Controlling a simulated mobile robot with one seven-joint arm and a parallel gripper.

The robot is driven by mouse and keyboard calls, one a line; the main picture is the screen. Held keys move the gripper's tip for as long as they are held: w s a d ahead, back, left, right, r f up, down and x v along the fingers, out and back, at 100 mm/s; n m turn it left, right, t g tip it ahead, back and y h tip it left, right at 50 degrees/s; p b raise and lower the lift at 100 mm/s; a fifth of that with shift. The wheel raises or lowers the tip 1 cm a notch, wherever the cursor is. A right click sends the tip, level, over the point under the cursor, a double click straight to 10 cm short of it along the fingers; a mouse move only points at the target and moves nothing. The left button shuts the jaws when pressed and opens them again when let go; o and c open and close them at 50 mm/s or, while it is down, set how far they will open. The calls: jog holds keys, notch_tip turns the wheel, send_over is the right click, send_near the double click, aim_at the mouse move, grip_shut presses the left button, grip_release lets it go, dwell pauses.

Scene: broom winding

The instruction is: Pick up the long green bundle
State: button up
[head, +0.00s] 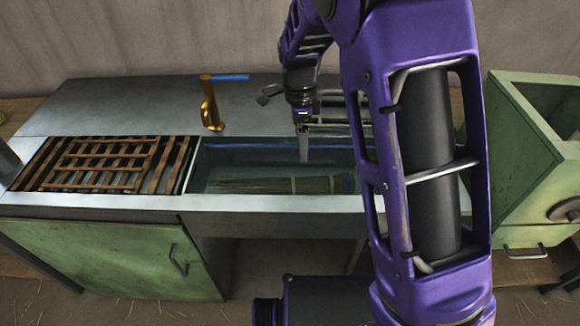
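The long green bundle (250,185) lies lengthwise in the sink basin (275,203), with a paler section towards its right and a bluish right end. The thin strands of the bundle fan out to the left. The basin looks to hold water, and the bundle appears to lie in it. My gripper (304,156) points down over the basin, with its tips above and behind the bundle's pale section. It looks apart from the bundle. From this side I cannot tell whether the fingers are open or shut. My purple arm covers the basin's right end.
A brown wooden slatted rack (105,163) lies left of the basin. A brass tap (210,103) with a blue lever stands behind the basin. A green bin (510,150) with a crank stands to the right.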

aim_at(294, 182)
jog(key=shift+y, duration=0.3)
jog(key=f, duration=0.4)
jog(key=a+f+b, duration=0.1)
jog(key=f, duration=0.3)
jog(key=a+f+b, duration=0.1)
jog(key=f, duration=0.3)
jog(key=shift+w+f, duration=0.1)
jog(key=shift+f, duration=0.3)
jog(key=shift+s+d+f+b, duration=0.1)
jog(key=shift+f+b, duration=0.1)
jog(key=shift+f, duration=1.15)
jog(key=shift+s+d+f+b, duration=0.1)
jog(key=shift+f+b, duration=0.1)
jog(key=shift+f, duration=1.1)
jog(key=c, duration=1.5)
